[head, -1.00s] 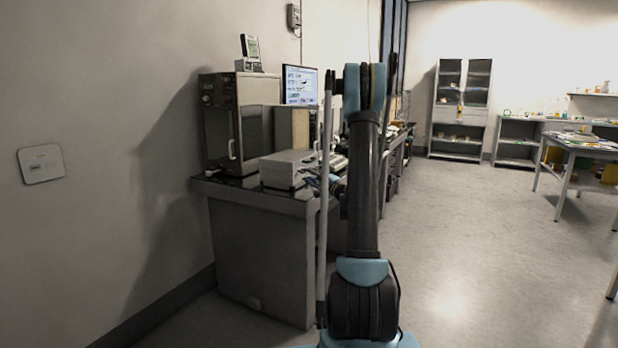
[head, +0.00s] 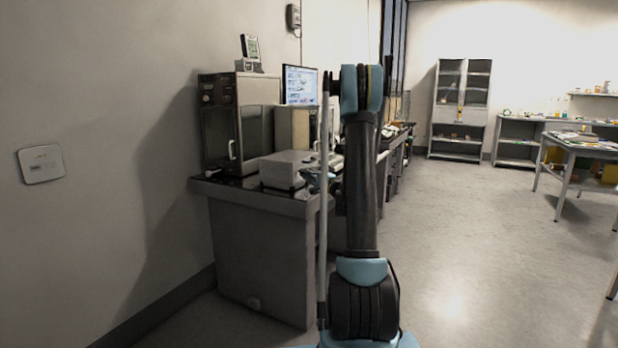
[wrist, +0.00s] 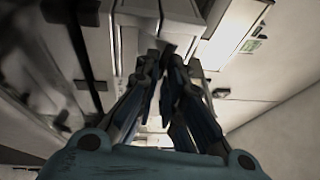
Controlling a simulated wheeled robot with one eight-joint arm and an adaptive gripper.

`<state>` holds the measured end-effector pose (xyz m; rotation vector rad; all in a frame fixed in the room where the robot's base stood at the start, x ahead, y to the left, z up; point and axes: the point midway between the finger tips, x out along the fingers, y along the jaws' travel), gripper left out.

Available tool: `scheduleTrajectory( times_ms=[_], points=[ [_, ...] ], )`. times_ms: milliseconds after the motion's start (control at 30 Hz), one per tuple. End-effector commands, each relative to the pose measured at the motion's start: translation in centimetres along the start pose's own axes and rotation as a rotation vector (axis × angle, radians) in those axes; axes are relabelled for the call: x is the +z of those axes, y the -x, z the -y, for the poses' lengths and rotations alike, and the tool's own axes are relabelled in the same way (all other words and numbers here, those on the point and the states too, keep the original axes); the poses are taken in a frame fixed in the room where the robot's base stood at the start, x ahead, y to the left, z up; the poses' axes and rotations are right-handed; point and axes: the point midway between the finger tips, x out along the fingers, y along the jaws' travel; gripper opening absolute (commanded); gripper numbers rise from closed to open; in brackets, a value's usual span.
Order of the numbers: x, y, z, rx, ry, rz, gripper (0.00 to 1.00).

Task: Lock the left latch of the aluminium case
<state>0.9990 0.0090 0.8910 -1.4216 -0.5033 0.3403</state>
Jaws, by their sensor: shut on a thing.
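The aluminium case looks to be the light grey box (head: 282,170) on the dark desk, left of my arm. In the wrist view a pale grey boxy body (wrist: 168,14), which seems to be the case, is just past my fingertips. My gripper (wrist: 168,62) has its two dark fingers drawn close together at that body's edge. They are shut on a small part there, seemingly a latch, mostly hidden between the tips. I cannot make out the latch's position.
The desk (head: 262,204) also holds an oven-like cabinet (head: 238,130) behind the case and a monitor (head: 300,85) farther back. The wall is close on the left. Open floor (head: 470,240) lies to the right, with another table (head: 585,148) beyond.

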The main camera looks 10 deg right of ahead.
Motion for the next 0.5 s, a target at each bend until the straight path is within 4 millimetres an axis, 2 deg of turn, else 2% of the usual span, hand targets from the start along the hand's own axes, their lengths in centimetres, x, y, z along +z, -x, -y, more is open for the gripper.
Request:
scheduleTrajectory(
  times_ms=[500],
  points=[
    [0.8, -0.9, 1.0, 0.238, 0.102, 0.003, 0.0]
  ],
)
